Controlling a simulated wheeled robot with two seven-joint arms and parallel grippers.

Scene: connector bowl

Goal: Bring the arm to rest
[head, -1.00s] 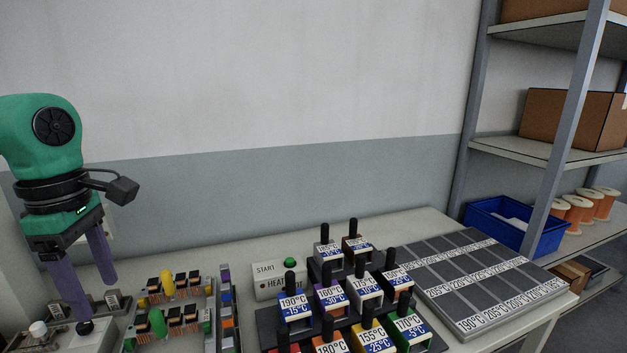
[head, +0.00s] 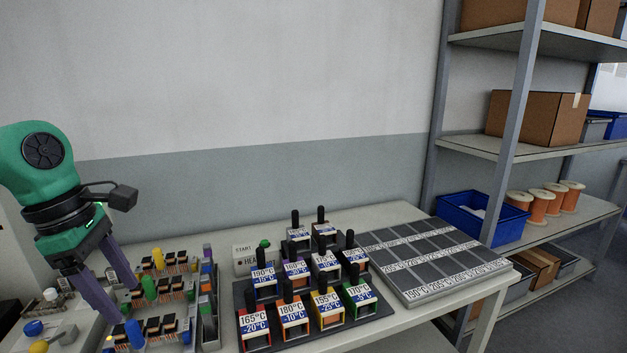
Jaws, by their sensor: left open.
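My left gripper (head: 128,304) comes in from the left with its green arm. Its two purple fingers are apart and point down, over the left end of the table. The fingertips are close to a board of electronic parts (head: 165,312) with yellow, green and blue pegs. I see nothing held between the fingers, though whether they touch the blue peg (head: 134,333) cannot be told. My right gripper is not in view.
A black rack (head: 245,318) of temperature-labelled blocks with black handles stands mid-table. Behind it is a START box (head: 252,262) with a green button. A grey labelled tray (head: 435,262) lies to the right. A shelf unit (head: 478,148) stands beyond the table with a blue bin (head: 482,219).

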